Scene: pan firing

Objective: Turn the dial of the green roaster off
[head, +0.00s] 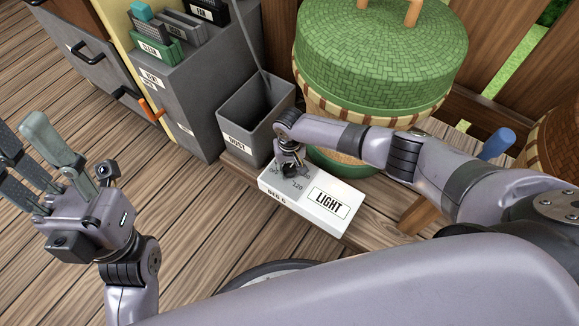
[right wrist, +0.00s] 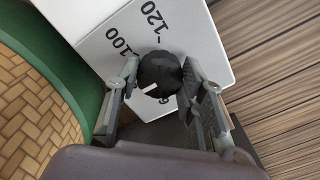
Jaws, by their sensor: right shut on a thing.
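The green roaster (head: 375,50) is a round basket with a woven green lid, at the top of the head view. In front of it lies a white control box (head: 335,224) with a "LIGHT" label and a printed scale. The round black dial (right wrist: 160,72) sits on this box, with a white mark on its lower left side. My right gripper (right wrist: 160,88) is shut on the dial, one finger on each side; in the head view it largely hides the dial. The setting at the mark is not clear. My left gripper (head: 30,150) is open and empty at the left.
A grey bin (head: 240,145) labelled "DUST" stands just left of the white box. A grey cabinet (head: 190,110) with folders is behind it. A blue-tipped handle (head: 497,143) is right of my right forearm. The wooden floor (head: 190,220) at the left is free.

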